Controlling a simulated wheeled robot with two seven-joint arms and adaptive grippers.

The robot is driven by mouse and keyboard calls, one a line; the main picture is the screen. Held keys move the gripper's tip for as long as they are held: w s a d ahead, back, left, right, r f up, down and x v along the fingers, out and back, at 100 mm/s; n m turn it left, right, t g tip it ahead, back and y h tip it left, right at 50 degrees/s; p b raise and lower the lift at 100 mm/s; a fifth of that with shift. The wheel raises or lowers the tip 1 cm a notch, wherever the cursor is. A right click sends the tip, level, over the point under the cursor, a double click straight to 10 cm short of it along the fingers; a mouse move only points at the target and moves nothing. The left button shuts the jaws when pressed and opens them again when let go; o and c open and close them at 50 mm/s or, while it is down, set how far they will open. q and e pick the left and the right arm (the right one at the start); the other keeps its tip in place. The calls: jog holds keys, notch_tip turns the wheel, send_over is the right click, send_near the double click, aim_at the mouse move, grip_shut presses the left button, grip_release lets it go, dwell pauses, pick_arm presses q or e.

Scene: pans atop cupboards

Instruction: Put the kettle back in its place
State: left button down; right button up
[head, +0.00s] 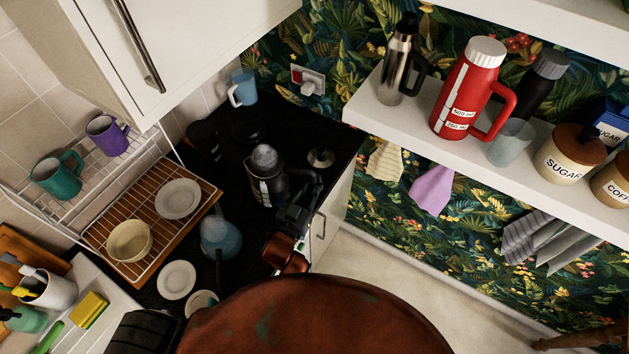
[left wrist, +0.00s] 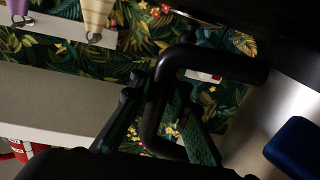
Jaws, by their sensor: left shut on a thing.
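The kettle (head: 266,180), dark and steel with a greyish lid, is upright over the black worktop in the head view. I cannot tell whether its bottom touches the worktop. My left gripper (head: 297,212) is at its right side and shut on its black handle. In the left wrist view the looped black handle (left wrist: 157,105) passes between the dark fingers of the left gripper (left wrist: 165,125); part of the steel kettle body (left wrist: 252,130) shows at the right. A dark round item (head: 247,130) lies behind the kettle; I cannot tell whether it is a base. My right gripper is not in view.
A small round metal item (head: 321,157) lies right of the kettle, a blue mug (head: 242,88) behind. A blue round vessel (head: 221,238) and a white plate (head: 176,280) are nearer. A dish rack (head: 150,232) stands left. A white shelf (head: 385,110) with flasks juts out at right.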

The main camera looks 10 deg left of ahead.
pick_arm(q)
jog(key=shift+f, duration=0.3)
